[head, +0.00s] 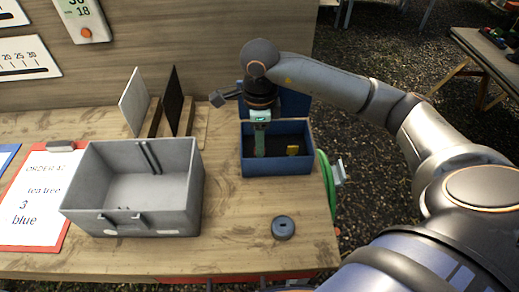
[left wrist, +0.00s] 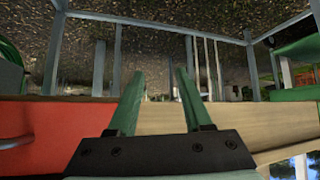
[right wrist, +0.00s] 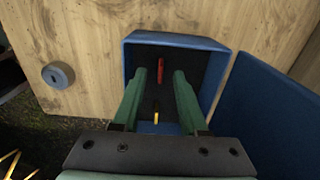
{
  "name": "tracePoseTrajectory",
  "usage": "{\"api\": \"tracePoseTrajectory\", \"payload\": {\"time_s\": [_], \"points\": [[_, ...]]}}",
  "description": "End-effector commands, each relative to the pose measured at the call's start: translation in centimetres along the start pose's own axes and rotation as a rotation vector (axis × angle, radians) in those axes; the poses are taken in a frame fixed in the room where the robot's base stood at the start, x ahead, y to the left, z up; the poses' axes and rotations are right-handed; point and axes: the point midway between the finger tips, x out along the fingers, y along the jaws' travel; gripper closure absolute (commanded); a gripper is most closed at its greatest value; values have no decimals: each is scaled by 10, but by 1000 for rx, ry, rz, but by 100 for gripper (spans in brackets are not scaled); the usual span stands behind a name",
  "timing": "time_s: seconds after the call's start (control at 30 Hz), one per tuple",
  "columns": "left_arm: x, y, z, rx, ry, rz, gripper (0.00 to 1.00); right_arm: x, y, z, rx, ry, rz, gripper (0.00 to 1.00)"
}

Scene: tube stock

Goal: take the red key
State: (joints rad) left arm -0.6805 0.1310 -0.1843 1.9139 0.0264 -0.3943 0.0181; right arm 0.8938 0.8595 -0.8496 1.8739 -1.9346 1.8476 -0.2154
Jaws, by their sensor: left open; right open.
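The red key (right wrist: 161,70) lies in the open blue box (right wrist: 224,56), seen in the right wrist view near its far wall. In the head view I cannot make out the key. My right gripper (right wrist: 160,80) is open and points down into the box, with the key showing between and just beyond its fingertips; I see no contact. In the head view the right gripper (head: 260,145) is over the left part of the blue box (head: 278,166). My left gripper (left wrist: 160,78) is open and empty by a wooden table edge, outside the head view.
A yellow item (right wrist: 156,116) is also in the blue box; it shows in the head view too (head: 292,150). A blue lid stands open behind the box. A grey bin (head: 132,217), a round grey disc (head: 283,227) and a red clipboard (head: 52,247) share the table.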

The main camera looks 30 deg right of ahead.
Motion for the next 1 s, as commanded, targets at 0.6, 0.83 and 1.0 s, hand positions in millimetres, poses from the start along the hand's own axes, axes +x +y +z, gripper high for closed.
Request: {"api": "tracePoseTrajectory", "payload": {"time_s": [0.6,0.83,1.0], "points": [[0,0,-1,0,1,0,50,16,-1,0,1,0,-1,82],[0,0,-1,0,2,0,50,16,-1,0,1,0,-1,100],[0,0,-1,1,2,0,50,16,-1,0,1,0,-1,100]]}}
